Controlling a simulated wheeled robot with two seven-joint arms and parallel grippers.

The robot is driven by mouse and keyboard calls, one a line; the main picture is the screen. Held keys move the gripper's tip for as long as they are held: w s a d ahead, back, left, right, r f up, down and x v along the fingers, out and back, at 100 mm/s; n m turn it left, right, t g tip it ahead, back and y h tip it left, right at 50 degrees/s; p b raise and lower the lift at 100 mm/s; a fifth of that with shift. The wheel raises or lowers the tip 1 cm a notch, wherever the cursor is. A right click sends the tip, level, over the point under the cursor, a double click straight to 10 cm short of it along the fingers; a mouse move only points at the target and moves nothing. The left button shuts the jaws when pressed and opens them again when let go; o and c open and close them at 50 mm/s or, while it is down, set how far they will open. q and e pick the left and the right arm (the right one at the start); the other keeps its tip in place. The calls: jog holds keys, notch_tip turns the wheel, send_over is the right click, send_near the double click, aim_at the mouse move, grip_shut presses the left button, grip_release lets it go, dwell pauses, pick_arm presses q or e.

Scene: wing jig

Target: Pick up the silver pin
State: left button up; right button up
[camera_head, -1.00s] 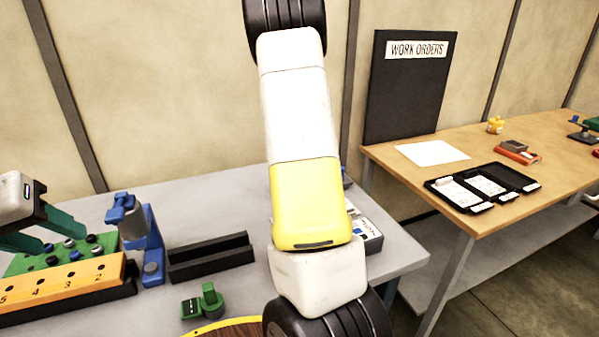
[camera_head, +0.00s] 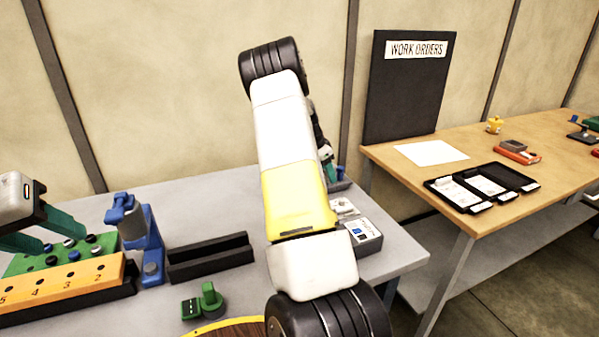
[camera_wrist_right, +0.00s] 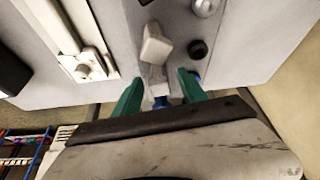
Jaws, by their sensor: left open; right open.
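A light, silver-looking pin (camera_head: 69,243) stands in the green block (camera_head: 28,262) at the left of the grey table, among black and blue pins. My left gripper (camera_head: 64,237) is open, with its green fingers over this block, close to the light pin. Contact cannot be told. My right gripper is partly hidden behind its own arm in the head view, at the table's back right. In the right wrist view, my right gripper (camera_wrist_right: 162,84) is open, with a pale grey block-like piece (camera_wrist_right: 155,46) and a blue part (camera_wrist_right: 161,102) in line between its fingers.
An orange numbered strip (camera_head: 65,284), a blue stand (camera_head: 150,250), a black channel (camera_head: 210,257) and a green clamp-like part (camera_head: 208,300) are on the table. A grey box (camera_head: 365,237) sits at the right. A silver knob (camera_wrist_right: 205,7) and black knob (camera_wrist_right: 198,48) show in the wrist view.

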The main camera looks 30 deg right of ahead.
jog(key=shift+f, duration=0.1)
grip_shut()
dwell(0.3)
